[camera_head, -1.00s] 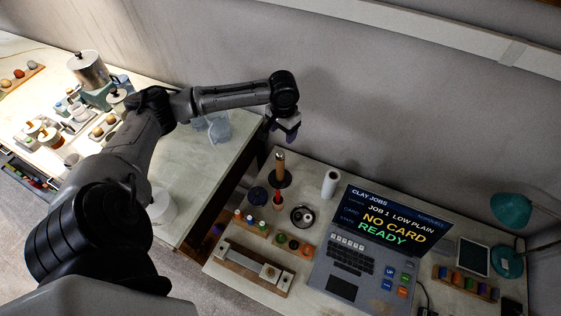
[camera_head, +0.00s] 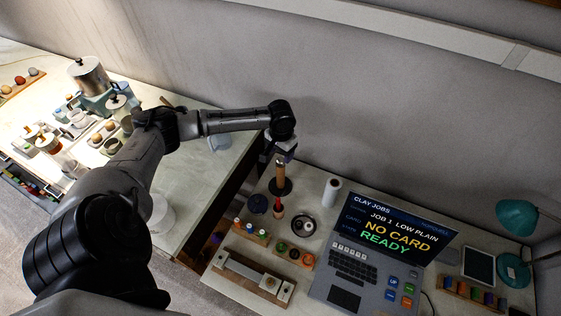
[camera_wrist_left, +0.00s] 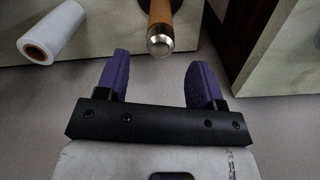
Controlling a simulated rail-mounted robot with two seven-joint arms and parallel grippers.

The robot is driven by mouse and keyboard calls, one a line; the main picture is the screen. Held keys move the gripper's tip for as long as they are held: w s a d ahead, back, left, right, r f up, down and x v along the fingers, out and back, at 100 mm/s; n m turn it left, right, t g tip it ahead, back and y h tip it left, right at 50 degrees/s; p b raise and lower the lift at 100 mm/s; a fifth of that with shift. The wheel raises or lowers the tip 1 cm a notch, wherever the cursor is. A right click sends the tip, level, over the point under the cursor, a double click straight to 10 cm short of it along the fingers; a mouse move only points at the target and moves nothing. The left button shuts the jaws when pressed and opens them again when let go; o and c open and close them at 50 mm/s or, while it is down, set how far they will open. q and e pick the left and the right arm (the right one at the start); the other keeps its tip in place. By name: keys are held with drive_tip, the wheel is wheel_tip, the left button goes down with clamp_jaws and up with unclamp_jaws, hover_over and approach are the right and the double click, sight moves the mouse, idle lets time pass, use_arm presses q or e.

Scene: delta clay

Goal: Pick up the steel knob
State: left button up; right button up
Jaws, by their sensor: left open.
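A steel knob (camera_wrist_left: 160,41) caps the end of a wooden handle (camera_wrist_left: 161,12) in the left wrist view. In the head view the wooden handle (camera_head: 281,168) stands upright on a dark round base (camera_head: 280,187). My gripper hides its top there. My left gripper (camera_head: 286,150) is over the handle's top at the back of the right table. In the left wrist view its purple fingers (camera_wrist_left: 158,68) are open with nothing between them. The knob appears just beyond the fingertips, roughly centred between them, and apart from both. My right gripper is not in view.
A white roll (camera_head: 332,188) stands to the handle's right; it also shows in the left wrist view (camera_wrist_left: 50,32). A red-topped tool (camera_head: 279,206), a metal dish (camera_head: 304,225) and a laptop (camera_head: 365,262) are nearer. A gap separates the left table (camera_head: 190,170).

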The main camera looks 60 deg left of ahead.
sight(280, 159)
use_arm(q)
wheel_tip(280, 159, down, 4)
drive_tip(key=shift+s+f, duration=0.1)
drive_tip(key=shift+f, duration=0.05)
drive_tip(key=shift+c, duration=0.2)
drive_tip(key=c, duration=0.9)
drive_tip(key=shift+c, duration=0.3)
